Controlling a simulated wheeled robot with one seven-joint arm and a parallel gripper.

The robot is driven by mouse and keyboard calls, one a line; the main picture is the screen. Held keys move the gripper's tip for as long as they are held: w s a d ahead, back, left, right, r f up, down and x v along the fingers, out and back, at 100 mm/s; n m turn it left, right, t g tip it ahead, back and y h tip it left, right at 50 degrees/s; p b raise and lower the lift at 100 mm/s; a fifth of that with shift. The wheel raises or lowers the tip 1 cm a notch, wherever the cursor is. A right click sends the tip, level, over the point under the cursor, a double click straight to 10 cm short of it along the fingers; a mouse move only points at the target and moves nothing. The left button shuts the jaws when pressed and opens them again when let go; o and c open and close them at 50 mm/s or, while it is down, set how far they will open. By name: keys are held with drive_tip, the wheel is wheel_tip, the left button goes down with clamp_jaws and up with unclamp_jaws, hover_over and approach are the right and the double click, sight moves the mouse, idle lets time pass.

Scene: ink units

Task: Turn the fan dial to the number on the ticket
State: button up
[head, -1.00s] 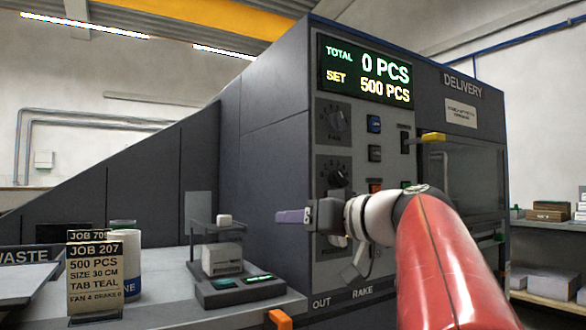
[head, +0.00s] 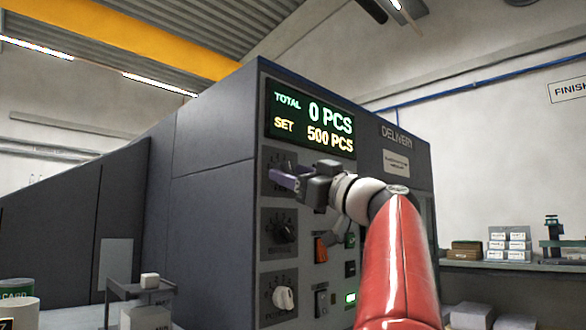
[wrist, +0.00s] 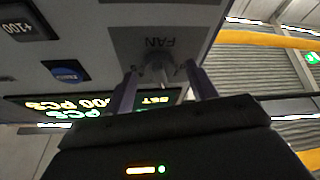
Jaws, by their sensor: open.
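My gripper (wrist: 161,78) is open, with one finger on each side of the dial. I cannot tell whether the fingers touch it, and the dial's numbers are not readable. In the head view my gripper (head: 283,180) is in front of the top dial's plate (head: 267,157) and hides most of it.
Below are a second black dial (head: 284,232) and a pale dial (head: 284,298). A blue button (wrist: 67,73) and a +100 button (wrist: 17,29) are beside the fan dial. The display (head: 311,123) reads total 0, set 500.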

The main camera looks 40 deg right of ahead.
drive_tip(key=shift+w+r, duration=0.1)
drive_tip(key=shift+w, duration=0.1)
drive_tip(key=shift+c, duration=0.4)
drive_tip(key=c, duration=0.9)
drive_tip(key=shift+a, duration=0.1)
